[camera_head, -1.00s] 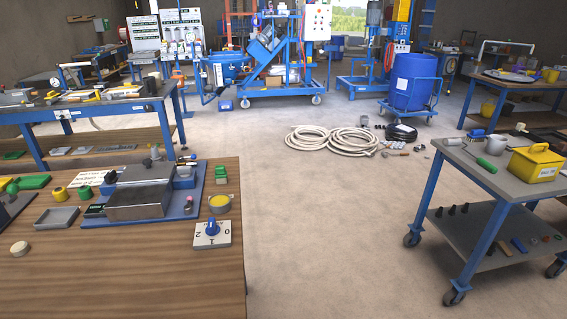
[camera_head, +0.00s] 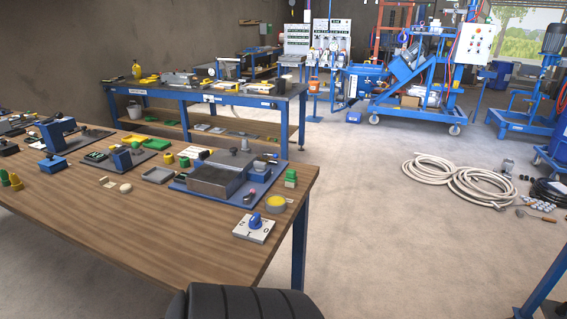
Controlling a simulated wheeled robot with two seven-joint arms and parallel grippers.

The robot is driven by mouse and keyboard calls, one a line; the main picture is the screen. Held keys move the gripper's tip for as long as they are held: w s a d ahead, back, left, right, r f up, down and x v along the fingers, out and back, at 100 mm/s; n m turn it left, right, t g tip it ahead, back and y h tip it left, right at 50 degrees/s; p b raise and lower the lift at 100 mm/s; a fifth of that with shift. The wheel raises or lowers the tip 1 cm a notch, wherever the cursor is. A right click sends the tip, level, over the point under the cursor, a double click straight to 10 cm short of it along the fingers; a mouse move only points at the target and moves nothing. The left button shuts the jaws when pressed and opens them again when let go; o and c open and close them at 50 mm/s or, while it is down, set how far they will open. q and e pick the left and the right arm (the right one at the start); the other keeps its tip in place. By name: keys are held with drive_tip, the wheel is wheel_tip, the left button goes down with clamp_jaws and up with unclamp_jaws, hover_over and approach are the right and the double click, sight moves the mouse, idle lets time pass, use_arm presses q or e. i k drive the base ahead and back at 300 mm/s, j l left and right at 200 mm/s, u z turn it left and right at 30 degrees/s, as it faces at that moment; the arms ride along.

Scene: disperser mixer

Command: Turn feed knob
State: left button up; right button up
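A blue knob (camera_head: 255,221) sits on a white square plate (camera_head: 247,236) marked with digits, near the right front corner of the wooden table (camera_head: 120,215). I take this to be the feed knob. The plate lies flat and nothing touches the knob. Neither of my grippers shows in the head view.
A blue tray with a grey metal box (camera_head: 217,178) stands behind the knob plate, with a yellow-topped round cup (camera_head: 275,203) between. A dark ribbed part, apparently mine, shows at the bottom centre. Open floor (camera_head: 390,250) lies right of the table, with coiled white hoses (camera_head: 470,182) farther back.

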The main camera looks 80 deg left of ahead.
sight(259, 165)
drive_tip(key=i+j+u, duration=0.2)
drive_tip(key=u, duration=0.2)
drive_tip(key=i+u, duration=0.85)
drive_tip(key=i+l+u, duration=0.1)
drive_tip(key=i+u, duration=0.2)
drive_tip(key=u, duration=0.15)
drive_tip(key=i+u, duration=0.25)
drive_tip(key=u, duration=0.25)
drive_tip(key=i+u, duration=0.3)
drive_tip(key=u, duration=0.15)
drive_tip(key=i+l+u, duration=0.15)
drive_tip(key=u, duration=0.35)
drive_tip(key=i+l+u, duration=0.25)
drive_tip(key=u, duration=0.25)
drive_tip(key=i+l+u, duration=0.1)
drive_tip(key=u, duration=0.35)
drive_tip(key=i+l+u, duration=0.2)
drive_tip(key=u, duration=0.3)
drive_tip(key=i+l+u, duration=0.15)
drive_tip(key=u, duration=0.3)
drive_tip(key=l+u, duration=0.3)
drive_tip(key=u, duration=0.15)
drive_tip(key=l+u, duration=0.3)
drive_tip(key=u, duration=0.15)
drive_tip(key=i+l, duration=0.05)
